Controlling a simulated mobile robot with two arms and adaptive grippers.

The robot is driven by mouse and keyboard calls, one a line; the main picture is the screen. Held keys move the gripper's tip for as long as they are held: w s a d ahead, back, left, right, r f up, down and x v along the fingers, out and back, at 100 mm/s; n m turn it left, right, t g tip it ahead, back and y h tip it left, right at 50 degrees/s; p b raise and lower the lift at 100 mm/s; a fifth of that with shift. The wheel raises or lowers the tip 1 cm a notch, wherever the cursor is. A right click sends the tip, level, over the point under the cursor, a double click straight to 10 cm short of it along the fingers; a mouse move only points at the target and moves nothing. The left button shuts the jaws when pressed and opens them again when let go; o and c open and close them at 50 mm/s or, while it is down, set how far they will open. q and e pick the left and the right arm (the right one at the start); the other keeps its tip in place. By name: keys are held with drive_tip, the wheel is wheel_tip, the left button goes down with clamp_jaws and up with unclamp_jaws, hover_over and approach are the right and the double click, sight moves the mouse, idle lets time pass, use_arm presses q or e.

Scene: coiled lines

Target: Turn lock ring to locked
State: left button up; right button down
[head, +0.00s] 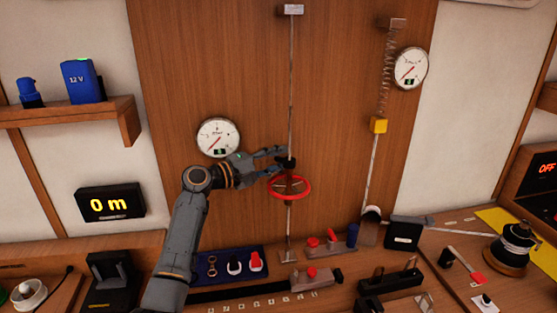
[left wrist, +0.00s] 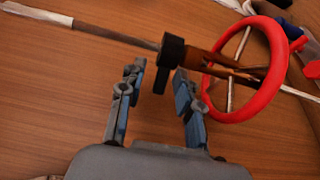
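A thin vertical rod (head: 291,85) runs down the wood panel. On it sit a black collar (left wrist: 172,51) with a short black tab, a copper-brown body (left wrist: 208,65) and a red ring (head: 305,188). I cannot tell which of these is the lock ring, nor read any lock mark. The red ring also shows in the left wrist view (left wrist: 278,88). My left gripper (head: 279,161) is at the collar, just above the red ring. In the left wrist view its fingers are apart, with the tab between the fingertips; contact is not clear. My right gripper is not in view.
A round gauge (head: 218,137) is on the panel left of the gripper. A spring with a yellow block (head: 378,125) hangs at right. The bench below holds a blue tray (head: 222,276), red-knobbed levers and a black spool (head: 514,245). The panel around the rod is mostly clear.

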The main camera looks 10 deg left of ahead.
use_arm(q)
drive_tip(key=shift+s+a, duration=0.35)
drive_tip(key=shift+a, duration=0.05)
drive_tip(key=v, duration=1.1)
drive_tip(key=shift+r, duration=0.15)
